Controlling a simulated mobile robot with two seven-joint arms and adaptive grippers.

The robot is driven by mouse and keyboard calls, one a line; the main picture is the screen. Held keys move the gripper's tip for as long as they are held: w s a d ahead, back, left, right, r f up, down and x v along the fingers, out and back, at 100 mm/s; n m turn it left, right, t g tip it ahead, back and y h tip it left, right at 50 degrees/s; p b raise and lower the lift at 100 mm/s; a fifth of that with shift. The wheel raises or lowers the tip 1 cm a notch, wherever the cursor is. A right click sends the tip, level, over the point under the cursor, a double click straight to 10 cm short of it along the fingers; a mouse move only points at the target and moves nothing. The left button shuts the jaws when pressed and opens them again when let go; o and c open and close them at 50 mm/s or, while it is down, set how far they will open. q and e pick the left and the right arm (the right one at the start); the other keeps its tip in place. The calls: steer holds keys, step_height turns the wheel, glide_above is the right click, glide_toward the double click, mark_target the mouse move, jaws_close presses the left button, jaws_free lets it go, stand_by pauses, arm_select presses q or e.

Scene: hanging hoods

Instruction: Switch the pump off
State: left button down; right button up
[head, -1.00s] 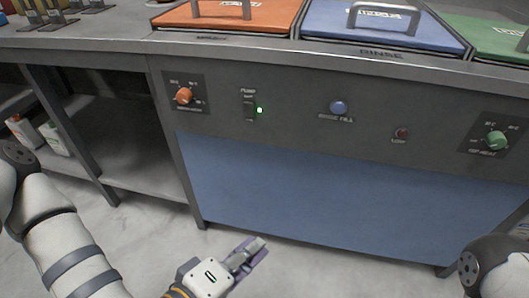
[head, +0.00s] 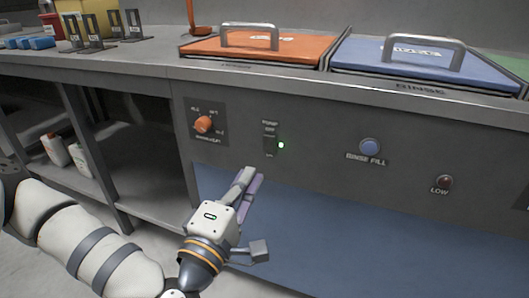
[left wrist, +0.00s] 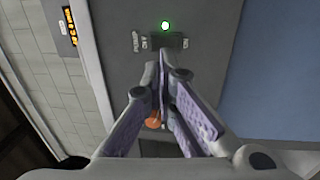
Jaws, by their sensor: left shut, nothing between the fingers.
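The pump switch (head: 269,146) is a dark rocker on the grey front panel, with PUMP and OFF lettered above it and a label below. A green light (head: 281,145) glows just right of it. My left gripper (head: 248,175) is shut and empty, just below and left of the switch, pointing up at the panel. In the left wrist view, the switch (left wrist: 168,41) and the lit green light (left wrist: 165,25) lie just beyond the fingertips (left wrist: 162,58). I cannot tell whether the fingertips touch the panel. My right gripper is out of view.
An orange knob (head: 203,124) is left of the switch. A blue RINSE FILL button (head: 370,147) and a red LOW lamp (head: 443,182) are to the right. The counter edge (head: 300,85) juts above the panel. An open shelf (head: 140,180) is at left.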

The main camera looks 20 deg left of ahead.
mark_target(270, 142)
arm_select(q)
steer(key=w, duration=0.5)
steer(key=w+r+b, duration=0.1)
steer(key=w, duration=0.2)
steer(key=shift+w+d, duration=0.2)
steer(key=shift+w, duration=0.05)
